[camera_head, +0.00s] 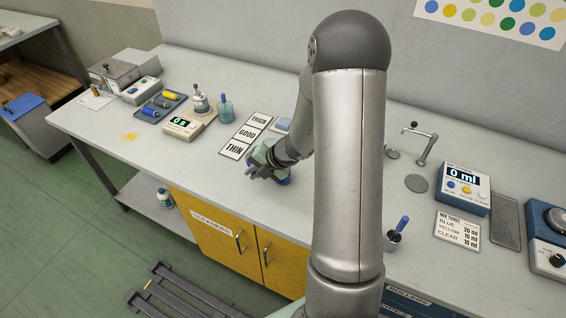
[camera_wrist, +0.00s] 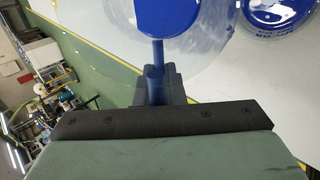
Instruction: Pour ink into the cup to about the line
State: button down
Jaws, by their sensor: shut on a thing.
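My gripper (camera_head: 262,163) is low over the bench, just left of my arm and beside the THIN card. In the wrist view my gripper (camera_wrist: 157,88) is shut on a clear vessel (camera_wrist: 205,52) with a round patch of blue in it. A narrow blue strip runs from that patch to between the fingers; I cannot tell whether it is ink or a handle. A second clear round vessel (camera_wrist: 283,15) with blue in it shows at the top right, cut by the frame edge. A blue patch (camera_head: 284,181) shows under my gripper in the head view. No fill line is visible.
Cards marked THICK, GOOD and THIN (camera_head: 246,135) lie behind my gripper. A scale (camera_head: 182,126) and a small teal pot (camera_head: 225,110) stand to the left. A dispenser reading 0 ml (camera_head: 463,187) and a dark cup with a blue-handled tool (camera_head: 393,240) are at right.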

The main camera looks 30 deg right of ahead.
jog(key=shift+w+a+f+g+h+p, duration=0.45)
jog(key=shift+f+g+h+p, duration=0.3)
jog(key=shift+p, duration=2.15)
jog(key=shift+w+a+g+h+p, duration=0.1)
jog(key=shift+a+g+h+p, duration=0.2)
jog(key=shift+p, duration=0.35)
jog(key=shift+w+f+g+h, duration=0.1)
jog(key=shift+f+g+h, duration=0.15)
jog(key=shift+f, duration=0.05)
jog(key=shift+w+a+f+g+h, duration=0.25)
jog(key=shift+w+a+g+h, duration=0.2)
jog(key=shift+g+h, duration=0.35)
jog(key=shift+f+g, duration=0.25)
jog(key=shift+g, duration=0.05)
jog(key=shift+w+a+h, duration=0.1)
jog(key=shift+w+h, duration=0.05)
jog(key=shift+h, duration=0.35)
jog(key=shift+f+g, duration=0.25)
jog(key=shift+g, duration=0.15)
jog(key=shift+w+a+r+h, duration=0.1)
jog(key=shift+w+r+h, duration=0.1)
jog(key=shift+r+h, duration=0.1)
